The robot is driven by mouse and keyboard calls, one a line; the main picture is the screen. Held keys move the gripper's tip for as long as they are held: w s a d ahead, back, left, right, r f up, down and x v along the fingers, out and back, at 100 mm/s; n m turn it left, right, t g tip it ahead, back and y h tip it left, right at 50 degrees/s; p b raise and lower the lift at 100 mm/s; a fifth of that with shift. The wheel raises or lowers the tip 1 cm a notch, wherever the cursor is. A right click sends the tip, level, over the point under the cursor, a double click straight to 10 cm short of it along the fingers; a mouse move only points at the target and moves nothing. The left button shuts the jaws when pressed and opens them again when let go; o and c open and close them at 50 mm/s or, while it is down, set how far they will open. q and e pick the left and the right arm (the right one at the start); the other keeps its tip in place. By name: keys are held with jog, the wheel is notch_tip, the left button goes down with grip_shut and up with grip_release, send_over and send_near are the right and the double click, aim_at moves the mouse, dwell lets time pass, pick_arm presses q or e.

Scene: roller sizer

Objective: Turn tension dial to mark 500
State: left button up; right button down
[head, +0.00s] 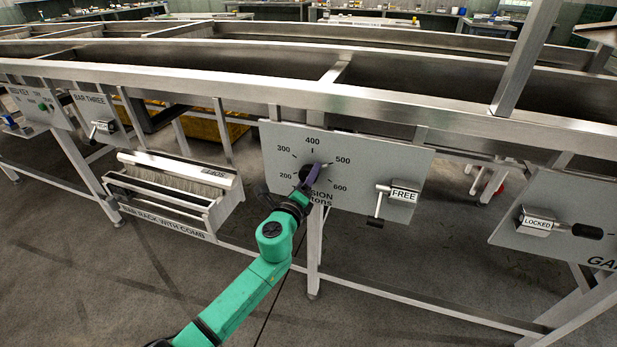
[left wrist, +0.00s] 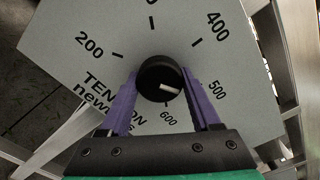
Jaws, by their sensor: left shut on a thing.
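The tension dial is a round black knob (head: 308,173) on a grey panel (head: 380,160) marked 200 to 600. In the left wrist view the knob (left wrist: 160,76) sits between the two purple fingers of my left gripper (left wrist: 163,88), one finger on each side. The gripper is shut on the knob. A finger covers the area by the 500 tick, so exact alignment cannot be told. My left gripper (head: 313,178) also covers part of the dial in the head view. My right gripper is not in view.
A lever marked FREE (head: 403,194) is on the same panel, right of the dial. A panel with a LOCKED handle (head: 537,222) stands farther right. A bar rack (head: 168,210) hangs left of the dial. A long steel frame (head: 250,92) runs above.

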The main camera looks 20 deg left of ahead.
pick_arm(q)
jog(key=o, duration=1.4)
jog(key=s, duration=0.9)
jog(key=s+a, duration=0.1)
jog(key=s, duration=0.4)
jog(key=shift+s+b, duration=0.3)
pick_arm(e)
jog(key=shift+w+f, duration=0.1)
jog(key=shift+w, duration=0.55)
